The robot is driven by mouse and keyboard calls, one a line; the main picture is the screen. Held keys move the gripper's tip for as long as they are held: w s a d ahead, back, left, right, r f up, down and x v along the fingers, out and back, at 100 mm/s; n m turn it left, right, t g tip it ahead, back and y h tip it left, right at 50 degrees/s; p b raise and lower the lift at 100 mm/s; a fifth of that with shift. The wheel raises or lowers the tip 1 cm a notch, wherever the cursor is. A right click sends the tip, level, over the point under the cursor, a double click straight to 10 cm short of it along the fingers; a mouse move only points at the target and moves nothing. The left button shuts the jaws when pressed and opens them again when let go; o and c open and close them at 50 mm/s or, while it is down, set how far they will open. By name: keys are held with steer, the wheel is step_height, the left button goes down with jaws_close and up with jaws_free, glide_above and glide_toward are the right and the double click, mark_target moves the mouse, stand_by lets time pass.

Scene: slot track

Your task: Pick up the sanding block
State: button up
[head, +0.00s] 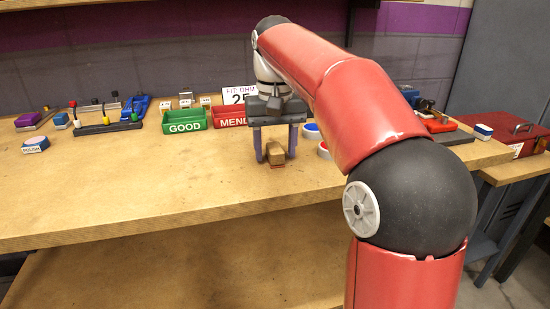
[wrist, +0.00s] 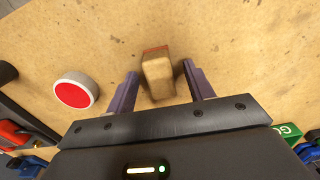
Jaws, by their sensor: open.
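The sanding block is most likely the small tan block with a reddish-brown end (head: 275,153), lying on the wooden workbench (head: 120,190). In the wrist view the tan block (wrist: 158,76) sits between the two purple fingers, with its reddish end pointing away from the palm. My gripper (head: 274,158) is open and points down over the block, one finger on each side. In the wrist view my gripper (wrist: 158,78) shows a gap on both sides of the block, and neither finger clearly touches it.
A green GOOD bin (head: 185,121) and a red MEND bin (head: 230,117) stand behind. A red-topped round tub (wrist: 76,92) is close to one finger. The bench front is clear.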

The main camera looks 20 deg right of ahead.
mark_target(275, 147)
steer(key=shift+f, duration=0.15)
steer(key=c, duration=1.1)
steer(key=shift+c, duration=0.2)
step_height(275, 147, up, 10)
steer(key=shift+p, duration=1)
